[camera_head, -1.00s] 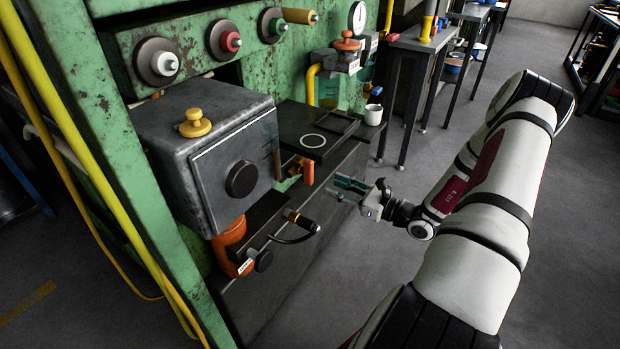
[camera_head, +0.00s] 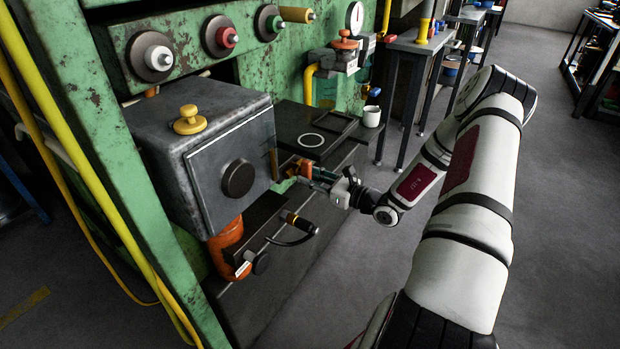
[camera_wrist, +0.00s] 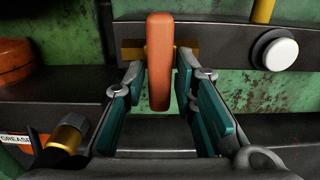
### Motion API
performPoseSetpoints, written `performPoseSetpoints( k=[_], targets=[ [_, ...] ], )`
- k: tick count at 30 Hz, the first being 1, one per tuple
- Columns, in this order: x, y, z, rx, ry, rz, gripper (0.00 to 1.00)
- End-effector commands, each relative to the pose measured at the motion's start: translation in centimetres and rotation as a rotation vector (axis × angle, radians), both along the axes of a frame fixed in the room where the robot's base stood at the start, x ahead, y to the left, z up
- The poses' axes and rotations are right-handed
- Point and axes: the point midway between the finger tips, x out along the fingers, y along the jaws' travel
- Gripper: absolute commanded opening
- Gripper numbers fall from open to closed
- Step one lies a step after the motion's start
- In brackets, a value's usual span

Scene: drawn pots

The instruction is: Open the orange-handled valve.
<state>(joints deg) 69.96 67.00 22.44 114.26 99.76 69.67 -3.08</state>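The orange valve handle (camera_head: 306,167) sticks out of the front of the green machine, just right of the grey box. In the wrist view the handle (camera_wrist: 160,62) is an upright orange bar in front of a brass stem (camera_wrist: 131,49). My gripper (camera_head: 308,178) is at the handle. In the wrist view my gripper's teal-padded fingers (camera_wrist: 160,78) are open, one on each side of the handle's lower part. A narrow gap seems to show on both sides. Whether a fingertip touches it, I cannot tell.
The grey box (camera_head: 200,150) with a yellow knob (camera_head: 190,120) stands left of my gripper. Open floor (camera_head: 560,230) lies to the right.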

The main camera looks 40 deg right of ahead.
Motion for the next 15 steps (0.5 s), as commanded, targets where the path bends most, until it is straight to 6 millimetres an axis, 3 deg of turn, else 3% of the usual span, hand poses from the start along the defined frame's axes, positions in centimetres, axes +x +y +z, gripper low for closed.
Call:
performPoseSetpoints(
  k=[1,2,15],
  targets=[
    [-0.01,0.00,0.00,0.000,0.000,0.000,0.07],
    [-0.01,0.00,0.00,0.000,0.000,0.000,0.00],
    [-0.05,0.02,0.08,0.043,0.016,0.000,0.00]
  ],
)
